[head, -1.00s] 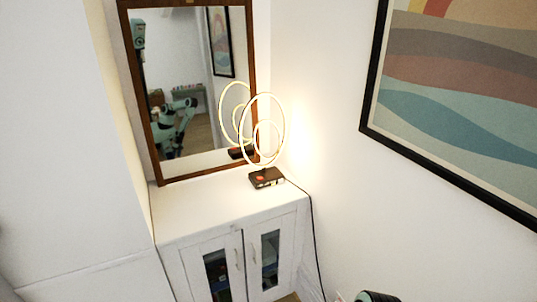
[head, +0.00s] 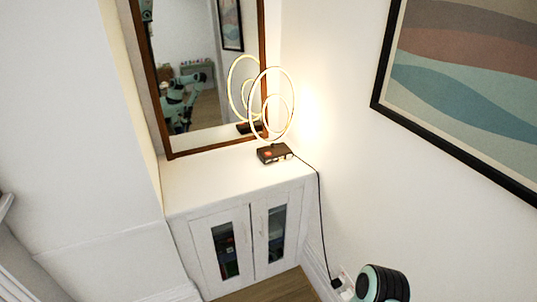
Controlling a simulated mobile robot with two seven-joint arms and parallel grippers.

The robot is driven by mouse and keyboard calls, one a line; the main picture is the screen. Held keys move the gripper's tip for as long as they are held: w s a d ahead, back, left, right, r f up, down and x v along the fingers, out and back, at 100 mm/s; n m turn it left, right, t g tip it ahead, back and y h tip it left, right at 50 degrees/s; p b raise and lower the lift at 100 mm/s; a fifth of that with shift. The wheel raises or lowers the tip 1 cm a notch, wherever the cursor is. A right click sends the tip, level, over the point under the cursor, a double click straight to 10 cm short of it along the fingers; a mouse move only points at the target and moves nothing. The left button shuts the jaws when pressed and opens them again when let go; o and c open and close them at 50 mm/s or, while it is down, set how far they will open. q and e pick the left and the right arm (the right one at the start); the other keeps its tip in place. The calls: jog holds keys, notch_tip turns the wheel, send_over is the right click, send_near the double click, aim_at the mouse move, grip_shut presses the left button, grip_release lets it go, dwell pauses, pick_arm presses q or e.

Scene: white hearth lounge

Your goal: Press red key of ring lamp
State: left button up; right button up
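The ring lamp (head: 270,105) stands upright on the white cabinet top, close to the wall corner, and its rings are lit. Its dark base (head: 275,152) carries a small red key (head: 268,153) on the side facing me. A black cord runs from the base down to a wall socket. Part of my arm shows at the bottom right, well apart from the lamp. Neither gripper is in the head view directly.
The white cabinet (head: 205,185) has two glass doors, and its top is bare left of the lamp. A wood-framed mirror (head: 205,70) stands behind it, reflecting the lamp and me. A framed picture (head: 460,85) hangs on the right wall. A plug (head: 337,283) sits low on that wall.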

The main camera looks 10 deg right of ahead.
grip_shut()
dwell(1.5)
